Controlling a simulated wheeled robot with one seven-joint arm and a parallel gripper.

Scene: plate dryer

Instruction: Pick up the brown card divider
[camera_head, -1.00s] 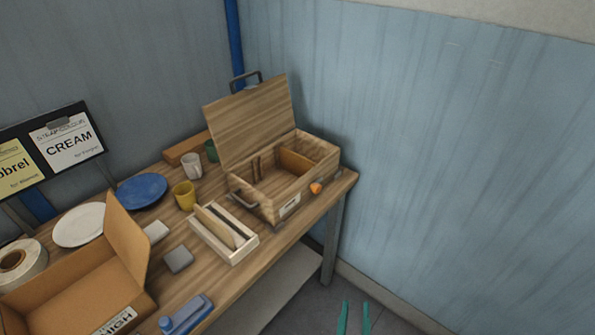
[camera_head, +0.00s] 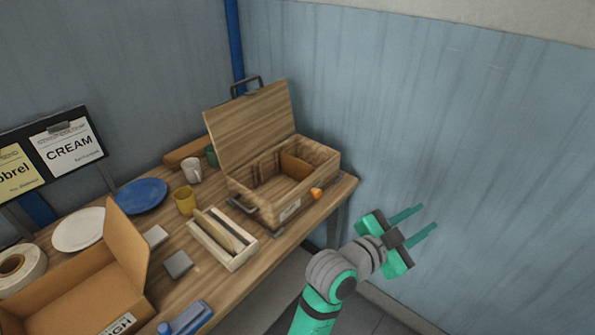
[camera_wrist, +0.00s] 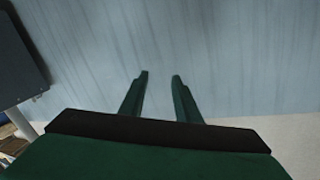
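A brown upright panel (camera_head: 296,164) stands inside the open wooden box (camera_head: 262,208), toward its right end. Tan flat pieces (camera_head: 224,232) stand on edge in a small pale wooden tray (camera_head: 238,264) in front of the box. I cannot tell for certain which of these is the card divider. My gripper (camera_head: 428,217) is open and empty, right of the table and well apart from both. In the wrist view, my gripper (camera_wrist: 160,75) has its fingers apart, pointing at the blue wall with nothing between them.
A cardboard box (camera_head: 128,248), plates (camera_head: 140,194), mugs (camera_head: 185,201), a grey block (camera_head: 178,264) and a blue item (camera_head: 186,319) crowd the table. The raised lid (camera_head: 250,122) stands behind the wooden box. The blue wall (camera_head: 480,140) is close on the right.

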